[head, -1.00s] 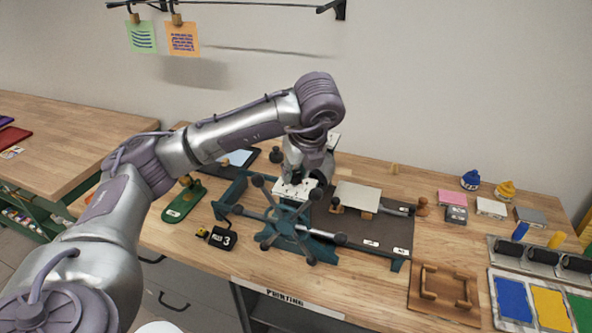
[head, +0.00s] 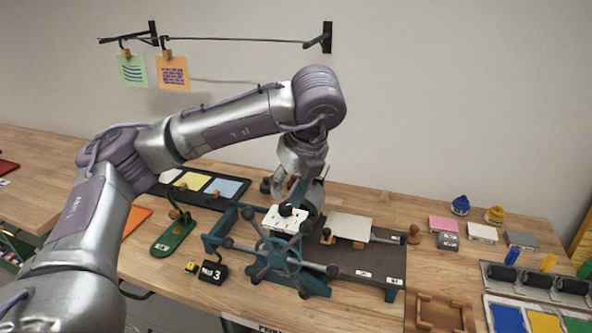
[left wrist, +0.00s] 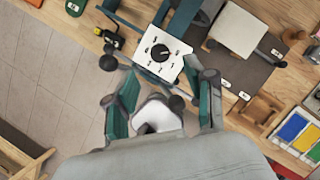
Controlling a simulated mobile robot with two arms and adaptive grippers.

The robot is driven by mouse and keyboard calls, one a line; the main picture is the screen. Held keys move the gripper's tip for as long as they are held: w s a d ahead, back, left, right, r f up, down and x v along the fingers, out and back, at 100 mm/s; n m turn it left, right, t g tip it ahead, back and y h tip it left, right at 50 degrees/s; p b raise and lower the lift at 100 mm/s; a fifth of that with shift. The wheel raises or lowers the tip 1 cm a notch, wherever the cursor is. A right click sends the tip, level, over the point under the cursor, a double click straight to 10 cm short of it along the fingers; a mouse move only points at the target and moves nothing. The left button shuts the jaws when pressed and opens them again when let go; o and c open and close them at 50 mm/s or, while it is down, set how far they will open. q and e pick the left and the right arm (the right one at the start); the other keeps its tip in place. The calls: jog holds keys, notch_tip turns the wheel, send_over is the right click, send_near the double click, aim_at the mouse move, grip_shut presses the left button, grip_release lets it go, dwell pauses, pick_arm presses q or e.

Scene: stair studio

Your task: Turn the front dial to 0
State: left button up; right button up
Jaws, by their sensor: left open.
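The front dial is a black knob (left wrist: 160,53) on a white plate (left wrist: 175,70) with black numerals around it, fixed to the teal press (head: 278,258) with its spoked wheel. In the head view the white plate (head: 283,222) shows just below my left gripper (head: 298,200), which partly hides it. In the left wrist view my left gripper (left wrist: 165,97) has its fingers spread wide with nothing held, and the dial lies beyond the fingertips, apart from them. I cannot tell which numeral the knob points to. My right gripper is not in view.
A black block marked 3 (head: 213,272) and a green stapler-like tool (head: 174,237) stand left of the press. A dark board with a pale plate (head: 350,227) lies to the right. Ink trays (head: 508,318) and a wooden frame (head: 440,313) stand farther right.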

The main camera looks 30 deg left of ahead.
pick_arm(q)
jog(key=v, duration=0.4)
jog(key=shift+s+d+r, duration=0.1)
jog(key=shift+r, duration=0.15)
